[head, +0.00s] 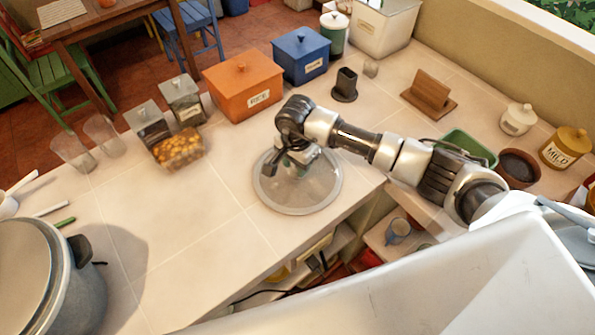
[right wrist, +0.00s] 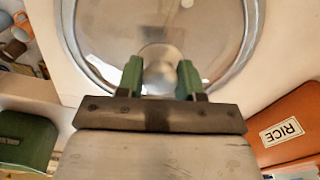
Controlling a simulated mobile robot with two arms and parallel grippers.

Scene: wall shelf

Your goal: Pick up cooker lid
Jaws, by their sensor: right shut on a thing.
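The cooker lid (head: 300,196) is a round, clear lid with a metal rim. It lies at the front edge of the tiled counter in the head view. My right gripper (head: 285,163) is over it, reaching in from the right. In the right wrist view the lid (right wrist: 110,30) fills the top, and the two green fingertips of my right gripper (right wrist: 160,78) are shut on its round knob (right wrist: 160,72). A large grey cooker pot (head: 75,290) stands at the lower left of the head view. My left gripper is not in view.
An orange box (head: 243,90), a blue box (head: 300,58) and glass jars (head: 148,125) stand behind the lid. A green tray (head: 468,146) and a wooden stand (head: 430,92) are to the right. The counter (head: 170,225) between pot and lid is clear.

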